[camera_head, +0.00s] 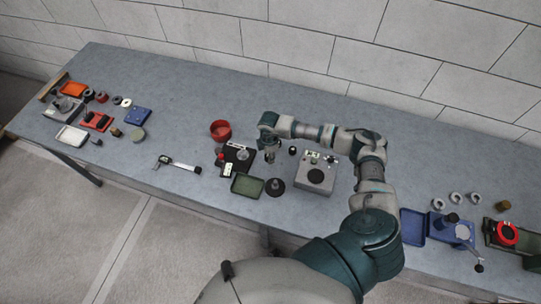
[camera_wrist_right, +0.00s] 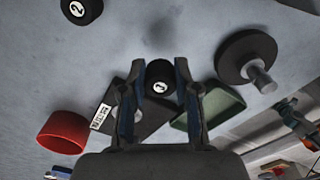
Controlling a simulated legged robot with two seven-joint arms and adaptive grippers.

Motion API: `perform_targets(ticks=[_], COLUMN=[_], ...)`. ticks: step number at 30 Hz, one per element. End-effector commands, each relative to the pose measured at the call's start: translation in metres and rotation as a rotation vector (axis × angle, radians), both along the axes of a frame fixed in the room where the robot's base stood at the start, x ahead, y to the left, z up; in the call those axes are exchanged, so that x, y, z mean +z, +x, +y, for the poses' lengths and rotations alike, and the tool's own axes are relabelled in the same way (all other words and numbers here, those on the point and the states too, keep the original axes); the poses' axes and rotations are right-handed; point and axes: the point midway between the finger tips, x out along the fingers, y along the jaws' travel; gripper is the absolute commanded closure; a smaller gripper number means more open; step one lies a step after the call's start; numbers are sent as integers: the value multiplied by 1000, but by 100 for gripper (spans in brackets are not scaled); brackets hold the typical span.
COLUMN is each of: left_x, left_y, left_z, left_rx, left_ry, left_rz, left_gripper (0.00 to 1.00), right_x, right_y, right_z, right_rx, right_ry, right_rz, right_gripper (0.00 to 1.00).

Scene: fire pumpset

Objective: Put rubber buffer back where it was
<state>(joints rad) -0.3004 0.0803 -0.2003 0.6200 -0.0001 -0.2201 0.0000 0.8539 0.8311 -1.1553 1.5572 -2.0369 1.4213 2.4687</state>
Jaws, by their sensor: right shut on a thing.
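My right gripper (camera_head: 269,158) is above the table, between a black device and a grey box. In the wrist view its two fingers (camera_wrist_right: 160,85) are shut on a small black cylinder with a white label, the rubber buffer (camera_wrist_right: 160,72). A second black cylinder, marked "2" (camera_wrist_right: 80,10), stands apart on the table; it also shows in the head view (camera_head: 292,150). The black device with a white label (camera_head: 236,157) is left of the gripper and partly hidden behind the fingers in the wrist view (camera_wrist_right: 150,118). My left gripper is not in view.
A green tray (camera_head: 247,186) and a black disc with a post (camera_head: 275,187) lie near the front edge. A red bowl (camera_head: 220,130) is behind the device. The grey box (camera_head: 314,175) stands to the right. A caliper-like tool (camera_head: 180,164) lies left, with clear table around it.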

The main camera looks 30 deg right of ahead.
Motion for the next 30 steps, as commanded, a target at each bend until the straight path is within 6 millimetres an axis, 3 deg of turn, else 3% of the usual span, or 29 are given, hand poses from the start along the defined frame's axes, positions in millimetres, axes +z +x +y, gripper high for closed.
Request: perform_targets(ticks=[7, 14, 22, 23, 25, 26, 30], left_x=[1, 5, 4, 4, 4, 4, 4], left_y=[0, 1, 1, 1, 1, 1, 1], left_z=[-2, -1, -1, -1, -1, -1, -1], left_rx=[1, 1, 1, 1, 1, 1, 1], left_ry=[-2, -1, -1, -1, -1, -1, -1], left_rz=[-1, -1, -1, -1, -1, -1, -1], left_gripper=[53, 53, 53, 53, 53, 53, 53], right_x=[-6, -36, -38, -39, -38, -38, -38], right_y=[13, 13, 13, 13, 13, 13, 13], right_z=[-10, -12, -12, -12, -12, -12, -11], right_rx=[1, 1, 1, 1, 2, 2, 2], right_ry=[0, 1, 2, 2, 2, 2, 1], right_rz=[1, 1, 0, 0, 0, 0, 0], right_gripper=[93, 93, 93, 67, 50, 44, 44])
